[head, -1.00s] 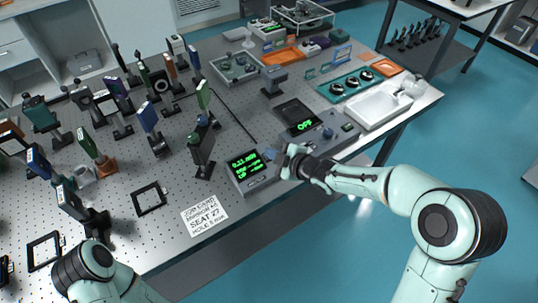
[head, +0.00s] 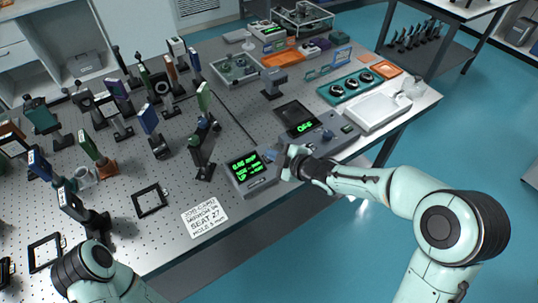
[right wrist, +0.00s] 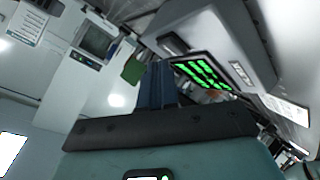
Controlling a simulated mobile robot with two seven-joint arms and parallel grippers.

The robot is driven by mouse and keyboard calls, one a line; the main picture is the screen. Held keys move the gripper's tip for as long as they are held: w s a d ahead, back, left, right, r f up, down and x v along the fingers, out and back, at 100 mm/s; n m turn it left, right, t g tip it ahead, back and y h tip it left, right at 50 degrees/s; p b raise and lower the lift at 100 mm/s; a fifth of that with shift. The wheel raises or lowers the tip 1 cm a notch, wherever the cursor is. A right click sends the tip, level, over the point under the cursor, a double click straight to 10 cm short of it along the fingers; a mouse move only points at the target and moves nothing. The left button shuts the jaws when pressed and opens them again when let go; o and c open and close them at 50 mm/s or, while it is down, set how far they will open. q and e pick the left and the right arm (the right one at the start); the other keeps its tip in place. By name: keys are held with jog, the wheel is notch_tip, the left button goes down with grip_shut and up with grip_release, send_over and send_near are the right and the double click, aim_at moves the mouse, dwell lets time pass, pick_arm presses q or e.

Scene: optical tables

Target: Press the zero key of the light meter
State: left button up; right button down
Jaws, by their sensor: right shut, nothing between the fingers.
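The light meter (head: 236,182) appears to be the grey box with a lit green display near the table's front edge. Its small front keys are too small to tell apart, and I cannot tell which is the zero key. My right gripper (head: 288,161) is shut and empty, close to the box's right side. I cannot tell whether it touches the box. In the right wrist view, the shut blue-grey fingers (right wrist: 158,85) point toward the area beside a green display (right wrist: 205,71). My left forearm shows at lower left; its gripper is not in view.
A grey unit (head: 318,140) with a display reading "OFF" stands right behind my right gripper. Several optics on posts crowd the left. A white tray (head: 377,111) and teal panel (head: 349,86) are farther right.

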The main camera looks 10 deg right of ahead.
pick_arm(q)
jog(key=shift+w+r, duration=0.1)
jog(key=shift+r, duration=0.1)
pick_arm(e)
jog(key=shift+s+r, duration=0.1)
jog(key=shift+r, duration=0.2)
pick_arm(q)
jog(key=r+p, duration=0.1)
jog(key=w+r+p, duration=0.1)
jog(key=r+p, duration=0.1)
jog(key=shift+w+r, duration=0.3)
jog(key=shift+w, duration=0.1)
pick_arm(e)
jog(key=r, duration=0.1)
jog(key=s+r, duration=0.1)
jog(key=r, duration=0.2)
jog(key=shift+s+d+r, duration=0.2)
jog(key=shift+d+r, duration=0.05)
jog(key=shift+d, duration=0.05)
pick_arm(q)
jog(key=shift+s, duration=0.15)
